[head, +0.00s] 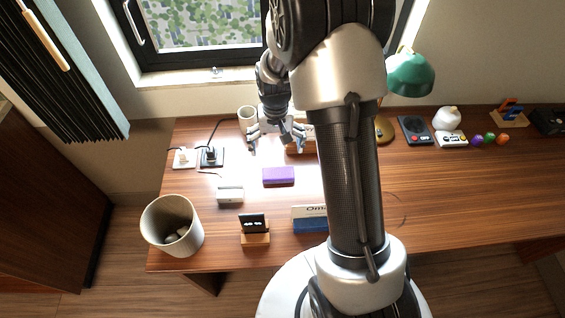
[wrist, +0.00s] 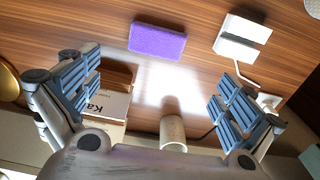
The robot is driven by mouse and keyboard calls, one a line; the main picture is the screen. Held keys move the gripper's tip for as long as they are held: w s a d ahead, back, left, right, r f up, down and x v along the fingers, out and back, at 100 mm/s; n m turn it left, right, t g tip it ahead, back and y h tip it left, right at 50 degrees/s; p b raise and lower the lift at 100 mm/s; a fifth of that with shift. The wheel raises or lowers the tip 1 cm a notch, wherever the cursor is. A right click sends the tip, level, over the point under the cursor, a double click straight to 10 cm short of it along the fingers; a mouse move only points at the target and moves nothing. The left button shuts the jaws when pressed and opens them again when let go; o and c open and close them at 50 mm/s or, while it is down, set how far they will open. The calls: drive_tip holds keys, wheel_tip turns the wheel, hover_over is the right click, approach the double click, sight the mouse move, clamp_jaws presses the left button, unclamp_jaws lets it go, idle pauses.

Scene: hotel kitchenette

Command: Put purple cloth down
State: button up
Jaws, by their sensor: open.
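The purple cloth (head: 278,176) is a flat, folded-looking block lying on the wooden desk in the head view. It also shows in the wrist view (wrist: 157,41), at the top middle beyond my fingertips. My gripper (head: 277,146) is above the desk, on the window side of the cloth. In the wrist view my gripper (wrist: 160,94) has its blue-padded fingers wide apart, with nothing between them. The cloth is apart from both fingers.
A white box-like item (head: 230,195), a dark device on a wooden stand (head: 254,228) and a sign (head: 309,218) are near the cloth. A cup (head: 247,118) stands behind. A bin (head: 172,226) is at front left. A green lamp (head: 409,75) stands right of my arm.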

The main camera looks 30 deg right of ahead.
drive_tip(key=s+a+r+n+t, duration=0.1)
drive_tip(key=s+a+r, duration=0.15)
drive_tip(key=r, duration=0.35)
drive_tip(key=s+a+r+t, duration=0.1)
drive_tip(key=s+r, duration=0.3)
drive_tip(key=r, duration=0.2)
drive_tip(key=s+a+r+n, duration=0.1)
drive_tip(key=s+a+r, duration=0.15)
drive_tip(key=r, duration=0.45)
drive_tip(key=s+a+r+n+t, duration=0.1)
drive_tip(key=s+r, duration=0.1)
drive_tip(key=s, duration=0.5)
drive_tip(key=s+a+r+n+t, duration=0.1)
drive_tip(key=s+a+r, duration=0.1)
drive_tip(key=s, duration=0.6)
drive_tip(key=shift+r, duration=0.4)
drive_tip(key=shift+s+d, duration=0.1)
